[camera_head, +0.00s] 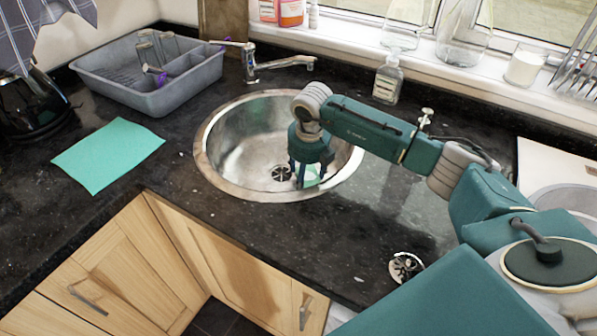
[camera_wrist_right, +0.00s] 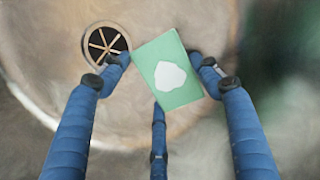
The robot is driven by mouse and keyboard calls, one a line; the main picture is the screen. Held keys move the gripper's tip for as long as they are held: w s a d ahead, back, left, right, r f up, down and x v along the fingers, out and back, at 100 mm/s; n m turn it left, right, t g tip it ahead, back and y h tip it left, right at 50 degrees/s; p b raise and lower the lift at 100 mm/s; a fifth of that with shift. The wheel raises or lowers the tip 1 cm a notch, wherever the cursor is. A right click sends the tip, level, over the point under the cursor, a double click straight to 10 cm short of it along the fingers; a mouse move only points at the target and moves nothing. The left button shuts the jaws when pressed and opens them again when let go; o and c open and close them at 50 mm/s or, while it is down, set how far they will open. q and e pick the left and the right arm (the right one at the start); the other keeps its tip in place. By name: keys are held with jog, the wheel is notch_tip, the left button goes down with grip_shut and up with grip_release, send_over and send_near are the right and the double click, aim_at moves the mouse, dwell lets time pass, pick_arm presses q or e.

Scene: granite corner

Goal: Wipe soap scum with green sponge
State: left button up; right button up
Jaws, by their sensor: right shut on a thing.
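The green sponge (camera_head: 313,174) is inside the round steel sink (camera_head: 232,152), at its near right side, low in the bowl. My right gripper (camera_head: 304,178) reaches down into the sink and is shut on the sponge. In the right wrist view, the sponge (camera_wrist_right: 155,58) sits between the blue fingers of the gripper (camera_wrist_right: 160,72), with a white patch on its face. The drain (camera_wrist_right: 106,43) is just left of it. I cannot tell whether the sponge touches the bowl. Soap scum cannot be made out clearly. My left gripper is not in view.
A chrome tap (camera_head: 250,65) stands behind the sink. A grey dish rack (camera_head: 190,92) and a green cloth (camera_head: 108,153) are to the left. A soap bottle (camera_head: 387,80) stands at the back right. A second drain (camera_head: 405,267) is in the front counter.

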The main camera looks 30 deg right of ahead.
aim_at(319, 178)
jog(key=shift+s+d+f+p, duration=0.1)
jog(key=shift+s+d+p, duration=0.1)
jog(key=shift+s+d, duration=0.3)
jog(key=shift+s+d+r+p, duration=0.1)
jog(key=shift+s+d+p, duration=0.1)
jog(key=shift+s, duration=0.55)
jog(key=shift+s+d+f+p, duration=0.15)
jog(key=shift+s+d, duration=0.2)
jog(key=shift+s, duration=0.25)
jog(key=shift+w+r+p, duration=0.1)
jog(key=shift+r+p, duration=0.4)
jog(key=shift+r, duration=0.3)
jog(key=shift+r+p, duration=1.45)
jog(key=shift+r, duration=0.9)
jog(key=shift+r+p, duration=0.9)
jog(key=shift+r, duration=0.65)
